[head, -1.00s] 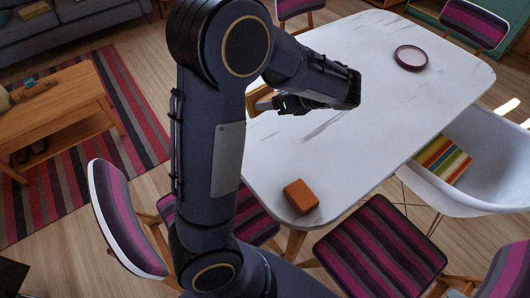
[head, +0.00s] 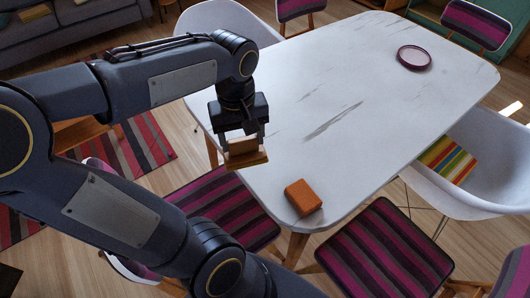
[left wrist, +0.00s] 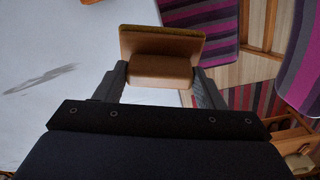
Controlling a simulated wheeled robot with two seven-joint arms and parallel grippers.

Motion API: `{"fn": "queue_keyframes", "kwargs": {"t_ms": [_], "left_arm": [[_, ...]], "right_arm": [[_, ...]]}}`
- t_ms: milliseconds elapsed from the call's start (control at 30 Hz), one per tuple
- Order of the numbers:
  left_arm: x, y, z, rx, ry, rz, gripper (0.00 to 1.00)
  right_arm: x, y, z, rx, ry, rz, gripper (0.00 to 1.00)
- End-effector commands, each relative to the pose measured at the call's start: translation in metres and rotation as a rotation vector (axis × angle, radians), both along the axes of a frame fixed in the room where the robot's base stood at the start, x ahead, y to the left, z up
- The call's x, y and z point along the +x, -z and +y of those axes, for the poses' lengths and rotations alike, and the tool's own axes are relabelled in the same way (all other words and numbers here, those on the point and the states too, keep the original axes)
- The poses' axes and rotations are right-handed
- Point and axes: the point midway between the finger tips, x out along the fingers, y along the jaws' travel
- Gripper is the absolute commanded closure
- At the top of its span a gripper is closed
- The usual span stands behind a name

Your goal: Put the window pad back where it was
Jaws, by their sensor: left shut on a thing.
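The window pad, a tan block on a flat plate with a darker olive-brown face, shows in the head view (head: 246,160) and in the left wrist view (left wrist: 160,68). My left gripper (head: 243,142) points down and is shut on the block, one finger on each side. In the head view the pad appears over the near left edge of the white table (head: 345,75); its height above the top is hard to tell. My right gripper is not in view.
An orange-brown block (head: 303,197) lies at the table's near corner. Striped chairs (head: 385,245) and a white armchair (head: 480,155) stand around the table. The middle of the tabletop is clear.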

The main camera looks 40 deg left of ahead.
Motion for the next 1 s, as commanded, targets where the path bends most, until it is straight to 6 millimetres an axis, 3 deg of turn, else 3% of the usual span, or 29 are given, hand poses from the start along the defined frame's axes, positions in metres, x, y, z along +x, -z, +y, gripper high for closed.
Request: {"fn": "queue_keyframes", "kwargs": {"t_ms": [200,467,567,867,1000], "left_arm": [[-0.014,-0.007,-0.024,0.091,-0.231,-0.035,0.7],[-0.017,-0.012,-0.035,0.138,-0.358,-0.041,0.7],[-0.005,-0.006,-0.031,0.139,-0.366,-0.038,0.7],[0.062,0.027,-0.002,0.141,-0.365,-0.036,0.7],[0.083,0.055,0.007,0.139,-0.364,-0.036,0.7]], "right_arm": [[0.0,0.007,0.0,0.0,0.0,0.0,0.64],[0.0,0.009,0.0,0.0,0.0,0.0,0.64],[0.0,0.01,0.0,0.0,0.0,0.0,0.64],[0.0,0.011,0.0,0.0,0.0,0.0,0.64],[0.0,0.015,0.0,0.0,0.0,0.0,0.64]]}}
